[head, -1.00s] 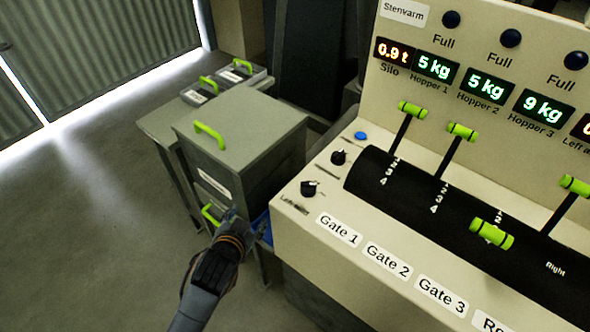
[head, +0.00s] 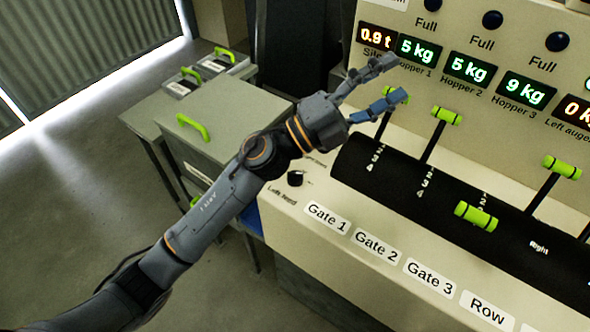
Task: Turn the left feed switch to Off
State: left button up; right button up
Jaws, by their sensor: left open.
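The left feed switch is a small black knob (head: 295,178) on the sloped cream console, just above its "Left feed" label (head: 282,195). Which way its pointer faces is too small to tell. My left gripper (head: 392,80) is open and empty, raised over the console with its fingers up and right of the knob, near the first green-topped lever. My left wrist passes just above the knob, apart from it in the picture, and hides the other knob and the blue button behind it. My right gripper is not in view.
Green-handled levers (head: 447,116) rise from a black drum (head: 400,190) right of the knob. Displays (head: 467,69) sit on the upright panel behind. A grey box with a green handle (head: 192,127) stands on a table at left. Floor is free at far left.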

pick_arm(q)
jog(key=s+d+f+m+g+y, duration=0.1)
jog(key=s+d+f+m+g, duration=0.1)
jog(key=s+d+m+g, duration=0.35)
jog(key=m+g+y, duration=0.1)
jog(key=m+y, duration=0.7)
jog(key=y, duration=1.3)
send_over(295, 173)
notch_tip(295, 173, down, 12)
notch_tip(295, 173, down, 12)
jog(key=p, duration=0.4)
jog(key=shift+f, duration=0.8)
